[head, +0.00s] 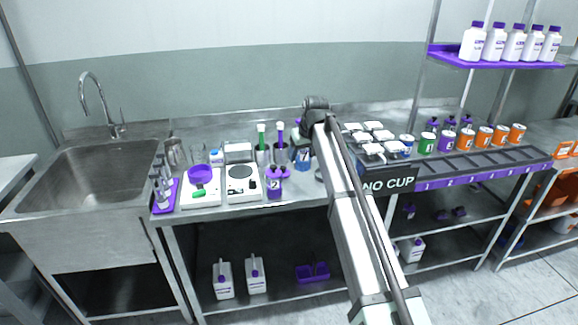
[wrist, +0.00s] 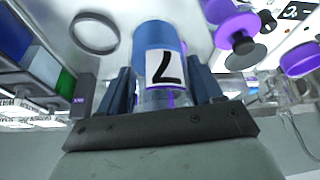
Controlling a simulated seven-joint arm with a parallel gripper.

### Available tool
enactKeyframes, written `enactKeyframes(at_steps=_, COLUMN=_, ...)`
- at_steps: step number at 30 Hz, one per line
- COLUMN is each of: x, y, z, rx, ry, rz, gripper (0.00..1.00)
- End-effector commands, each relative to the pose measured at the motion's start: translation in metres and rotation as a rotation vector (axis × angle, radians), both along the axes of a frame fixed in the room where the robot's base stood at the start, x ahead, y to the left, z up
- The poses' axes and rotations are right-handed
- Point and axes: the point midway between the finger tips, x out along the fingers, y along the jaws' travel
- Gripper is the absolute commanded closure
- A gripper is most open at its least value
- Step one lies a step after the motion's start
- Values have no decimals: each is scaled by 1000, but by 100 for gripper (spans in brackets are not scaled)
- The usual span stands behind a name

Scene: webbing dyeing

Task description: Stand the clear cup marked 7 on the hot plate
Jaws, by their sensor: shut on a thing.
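The clear cup marked 7 (head: 303,160) holds blue liquid and has a white label with a black 7. In the wrist view the cup (wrist: 166,42) sits between the two fingers of my gripper (wrist: 162,88), which is shut on it. In the head view my arm partly covers the gripper and the cup's right side. I cannot tell whether the cup's base touches the table. The hot plate (head: 242,185) is a white unit with a dark round top, left of the cup. Its top looks empty.
Behind are containers with green (head: 262,142) and purple handles. A ring (wrist: 95,33) lies nearby.

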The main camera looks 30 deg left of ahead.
Motion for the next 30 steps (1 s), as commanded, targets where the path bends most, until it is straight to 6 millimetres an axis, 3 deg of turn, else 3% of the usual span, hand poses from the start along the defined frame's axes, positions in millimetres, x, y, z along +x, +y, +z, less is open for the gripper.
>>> enactKeyframes(at_steps=5, x=-6, y=45, z=15, rx=1, ry=-1, rz=24, gripper=73)
enactKeyframes(at_steps=8, x=-14, y=83, z=23, rx=2, ry=-1, rz=44, gripper=73)
enactKeyframes(at_steps=12, x=-31, y=136, z=33, rx=2, ry=-1, rz=73, gripper=73)
enactKeyframes(at_steps=18, x=-54, y=194, z=45, rx=2, ry=-1, rz=103, gripper=73)
enactKeyframes(at_steps=24, x=-68, y=221, z=49, rx=1, ry=-2, rz=118, gripper=73)
enactKeyframes(at_steps=30, x=-71, y=224, z=35, rx=-1, ry=0, rz=119, gripper=73)
